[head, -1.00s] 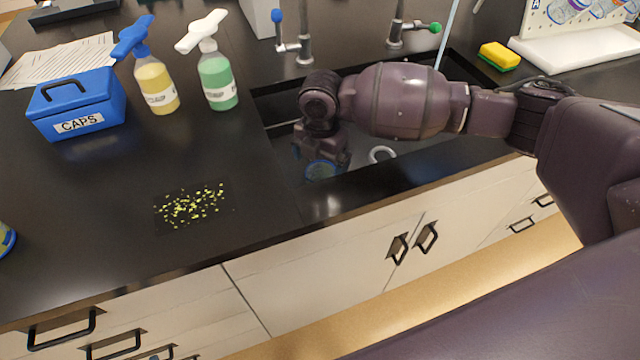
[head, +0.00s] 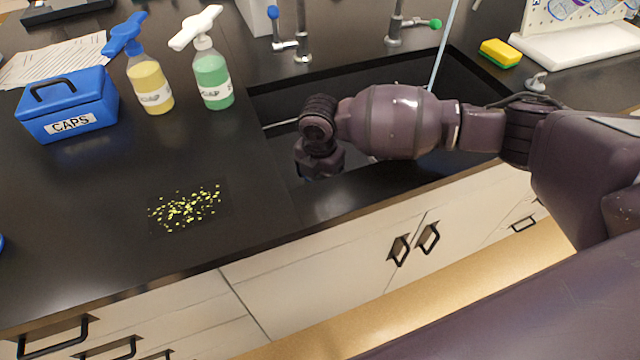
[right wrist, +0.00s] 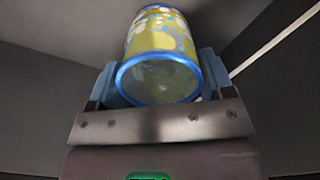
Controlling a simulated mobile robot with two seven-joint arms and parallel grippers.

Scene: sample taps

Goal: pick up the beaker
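The beaker (right wrist: 160,55) shows in the right wrist view, with a blue rim facing the camera and a yellow, white and blue patterned wall. My right gripper (right wrist: 158,88) has one finger on each side of it, close against or touching the rim; I cannot tell whether they grip it. In the head view my right gripper (head: 318,165) is low in the dark sink (head: 465,85) near its left front corner, and the beaker is hidden there. My left gripper is not in view.
Sink walls and the front edge lie close around my right gripper. A blue CAPS box (head: 68,105), a yellow bottle (head: 150,85), a green bottle (head: 213,78) and scattered yellow bits (head: 187,208) are on the left counter. Taps (head: 302,40) stand behind the sink.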

